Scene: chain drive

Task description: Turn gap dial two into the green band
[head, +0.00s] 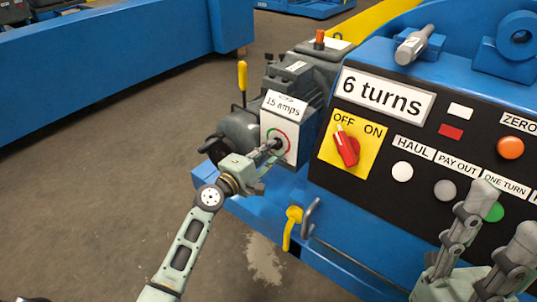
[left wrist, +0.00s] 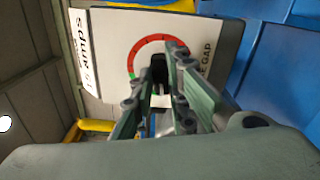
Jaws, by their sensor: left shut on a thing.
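A dial (head: 279,140) with a red and green ring sits on the white face of a grey box on the blue machine. In the left wrist view the ring (left wrist: 150,42) is mostly red, with a small green part (left wrist: 131,76) at its lower left end. Lettering ending in "GAP" is beside it; no number is readable. My left gripper (head: 274,148) is shut on the dial's black knob (left wrist: 158,68). The fingers hide much of the knob, and I cannot tell where it points. My right gripper (head: 505,215) is open and empty at the lower right.
A "15 amps" sign (head: 285,104) stands above the dial. To the right is a black panel with a red OFF/ON switch (head: 346,147), a "6 turns" sign (head: 385,97) and several buttons. A yellow-handled lever (head: 292,226) and a grey hook project below. Floor at left is clear.

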